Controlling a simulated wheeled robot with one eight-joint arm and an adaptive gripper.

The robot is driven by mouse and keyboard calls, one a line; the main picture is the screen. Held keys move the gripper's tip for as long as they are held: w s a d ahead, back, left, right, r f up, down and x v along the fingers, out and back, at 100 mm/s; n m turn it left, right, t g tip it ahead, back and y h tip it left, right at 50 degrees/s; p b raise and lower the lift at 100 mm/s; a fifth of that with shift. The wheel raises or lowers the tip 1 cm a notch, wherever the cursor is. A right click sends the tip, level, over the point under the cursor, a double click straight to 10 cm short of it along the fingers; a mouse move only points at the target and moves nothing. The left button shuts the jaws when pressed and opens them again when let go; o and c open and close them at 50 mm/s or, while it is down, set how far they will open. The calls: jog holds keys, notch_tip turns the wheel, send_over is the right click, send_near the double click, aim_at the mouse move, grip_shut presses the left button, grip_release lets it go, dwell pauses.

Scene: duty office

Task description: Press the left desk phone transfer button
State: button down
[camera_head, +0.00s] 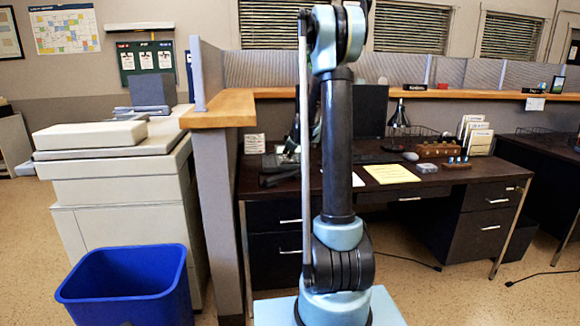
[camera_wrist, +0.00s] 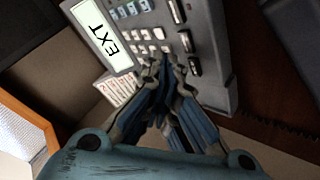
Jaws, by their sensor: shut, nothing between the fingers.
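The desk phone (camera_wrist: 212,62) fills the top of the wrist view, turned on its side. Its pale display (camera_wrist: 107,45) reads EXT. Light keys and several darker side buttons (camera_wrist: 185,42) show on its face. My gripper (camera_wrist: 164,66) is shut and empty, its fingertips right at the phone's face by the lower light keys. I cannot tell whether they touch a key, and no transfer label is readable. The fingers hide part of the phone's lower area. In the head view, dark shapes by the desk's left end are partly hidden by my arm, so the phone is unclear there.
The dark desk (camera_head: 440,178) holds a yellow sheet (camera_head: 391,173), a wooden stamp rack (camera_head: 438,149) and a lamp (camera_head: 398,120). A partition (camera_head: 215,150) bounds its left end. A blue bin (camera_head: 125,285) and copier (camera_head: 120,180) stand left.

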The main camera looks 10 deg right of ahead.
jog(key=shift+r, duration=2.15)
dwell(1.4)
